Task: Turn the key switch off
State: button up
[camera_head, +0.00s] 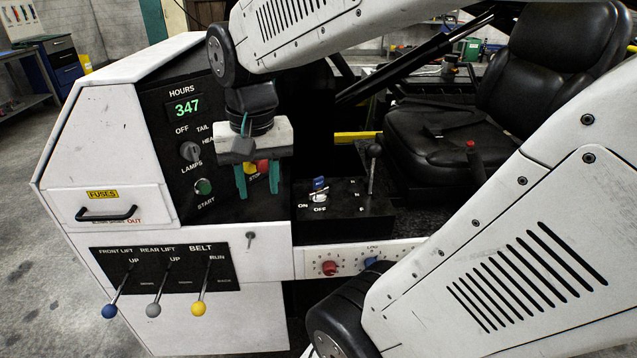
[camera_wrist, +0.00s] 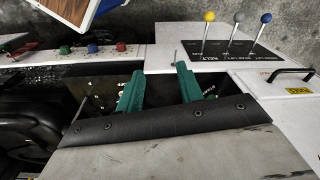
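The key switch (camera_head: 319,190) has a blue key and stands on a low black box, with the words ON and OFF printed beside and below it. The key looks turned toward the side, but I cannot tell its exact setting. My gripper (camera_head: 258,194) is to the left of the switch, in front of the black dash panel, pointing down with its two green fingers apart and nothing between them. In the wrist view my gripper (camera_wrist: 161,70) also shows open.
A red and yellow stop button (camera_head: 262,167) sits partly hidden behind my gripper. A black lever (camera_head: 373,165) rises right of the switch. The dash has a lamp knob (camera_head: 190,151) and green start button (camera_head: 204,187). Three lift and belt levers (camera_head: 154,300) stick out below. The seat (camera_head: 450,140) is behind.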

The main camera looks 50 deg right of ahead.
jog(key=w+d+f+m, duration=0.2)
jog(key=w+d+m, duration=0.1)
jog(key=d+m, duration=0.3)
jog(key=w+d+f+m, duration=0.2)
jog(key=d+f+m, duration=0.1)
jog(key=d, duration=0.5)
jog(key=m, duration=0.5)
send_over(318, 178)
notch_tip(318, 178, down, 4)
jog(key=shift+r+g, duration=0.1)
jog(key=shift+g, duration=0.3)
jog(key=shift+d+f+m, duration=0.15)
jog(key=shift+f+m, duration=0.15)
jog(key=shift+f, duration=0.05)
notch_tip(318, 178, down, 7)
jog(key=shift+f, duration=0.1)
grip_shut()
